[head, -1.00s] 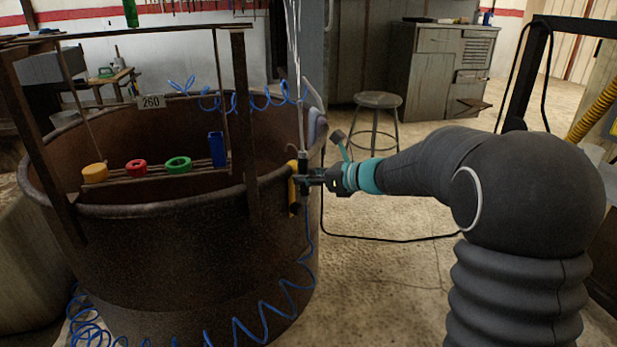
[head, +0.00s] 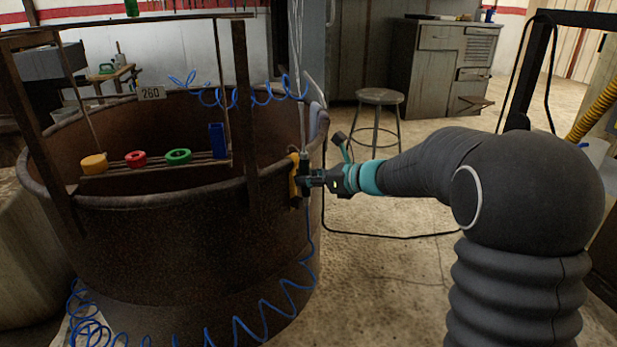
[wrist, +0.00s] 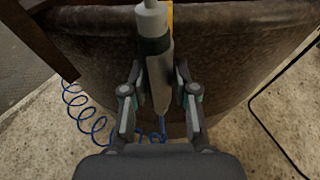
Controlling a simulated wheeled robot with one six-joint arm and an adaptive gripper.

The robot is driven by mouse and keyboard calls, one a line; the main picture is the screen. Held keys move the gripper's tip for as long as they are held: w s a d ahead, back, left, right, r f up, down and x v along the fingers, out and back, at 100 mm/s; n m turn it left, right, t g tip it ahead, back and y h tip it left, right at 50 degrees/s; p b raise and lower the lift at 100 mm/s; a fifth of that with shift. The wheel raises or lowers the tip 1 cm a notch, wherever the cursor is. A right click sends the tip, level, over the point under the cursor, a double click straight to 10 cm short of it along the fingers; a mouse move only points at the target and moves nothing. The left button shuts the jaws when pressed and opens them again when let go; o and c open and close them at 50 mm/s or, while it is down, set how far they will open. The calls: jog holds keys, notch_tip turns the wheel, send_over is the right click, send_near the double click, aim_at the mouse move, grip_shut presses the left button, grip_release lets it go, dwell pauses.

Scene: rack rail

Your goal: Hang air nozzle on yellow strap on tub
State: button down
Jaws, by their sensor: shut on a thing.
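My gripper (head: 315,178) is at the right side of the rusty tub (head: 180,245), shut on the air nozzle (head: 305,176). The yellow strap (head: 294,177) hangs over the tub rim just left of the nozzle. In the wrist view a sliver of the strap (wrist: 170,12) shows behind the nozzle's top. Whether the nozzle touches the strap cannot be told. A blue coiled hose (head: 270,305) runs down below the nozzle.
A board in the tub carries a yellow ring (head: 94,164), a red ring (head: 135,159), a green ring (head: 178,156) and a blue block (head: 217,140). A metal frame post (head: 244,110) rises at the near rim. A stool (head: 379,97) stands behind my arm on open floor.

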jog(key=shift+f, duration=0.4)
jog(key=shift+f+b, duration=0.4)
jog(key=shift+b, duration=0.1)
jog(key=shift+f, duration=0.1)
jog(key=c, duration=0.8)
grip_release()
jog(key=shift+d, duration=0.1)
